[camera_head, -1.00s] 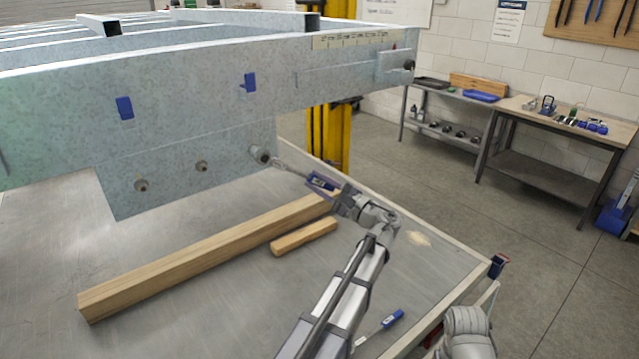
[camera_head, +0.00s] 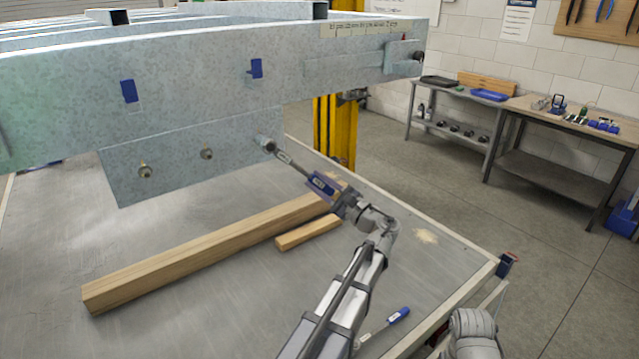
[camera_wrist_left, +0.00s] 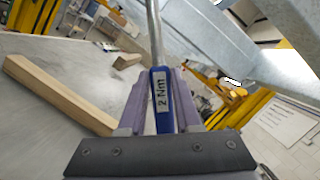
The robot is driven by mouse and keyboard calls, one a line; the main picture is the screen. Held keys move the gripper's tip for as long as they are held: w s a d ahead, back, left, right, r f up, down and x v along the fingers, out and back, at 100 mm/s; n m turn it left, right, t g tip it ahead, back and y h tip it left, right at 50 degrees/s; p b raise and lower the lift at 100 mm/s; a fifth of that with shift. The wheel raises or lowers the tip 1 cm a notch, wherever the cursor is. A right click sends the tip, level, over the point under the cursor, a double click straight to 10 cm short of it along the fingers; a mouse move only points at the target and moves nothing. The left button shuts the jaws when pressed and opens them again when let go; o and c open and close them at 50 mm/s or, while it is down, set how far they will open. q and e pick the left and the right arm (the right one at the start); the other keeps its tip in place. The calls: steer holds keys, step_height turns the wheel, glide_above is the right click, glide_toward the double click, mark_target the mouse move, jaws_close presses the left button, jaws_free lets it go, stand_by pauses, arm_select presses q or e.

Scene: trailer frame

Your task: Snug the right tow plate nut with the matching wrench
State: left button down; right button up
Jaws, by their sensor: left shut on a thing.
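The tow plate (camera_head: 190,150) is a grey galvanised sheet hanging below the trailer beam. It carries a left nut (camera_head: 145,171), a middle nut (camera_head: 207,154) and a right nut (camera_head: 264,142). My left gripper (camera_head: 335,196) is shut on the blue handle of a wrench (camera_head: 321,184), to the right of and below the right nut. The wrench's steel shaft slopes up to that nut; whether its head is fully seated cannot be told. The left wrist view shows the handle (camera_wrist_left: 161,98) between the fingers, labelled "2 Nm". My right gripper is not in view.
A second blue-handled tool (camera_head: 397,316) lies on the metal table near my left arm. A long wooden beam (camera_head: 210,250) and a short block (camera_head: 308,233) lie below the plate. A yellow post (camera_head: 335,130) stands behind. A workbench (camera_head: 560,115) stands at the right.

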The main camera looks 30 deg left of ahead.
arm_select(q)
steer(key=shift+s+f, duration=0.15)
steer(key=shift+s, duration=0.05)
steer(key=shift+w+d+r+n+p, duration=0.15)
steer(key=shift+w+r+n+p, duration=0.35)
steer(key=shift+p, duration=0.1)
steer(key=shift+w+d+r+n+p, duration=0.15)
steer(key=shift+w+r+n+p, duration=0.25)
steer(key=shift+r+p, duration=0.15)
steer(key=c, duration=1.1)
jaws_free()
jaws_close()
steer(key=shift+s+d+g, duration=0.1)
steer(key=shift+d+g, duration=0.25)
steer(key=shift+g, duration=0.05)
steer(key=shift+s+d, duration=0.25)
steer(key=shift+d, duration=0.3)
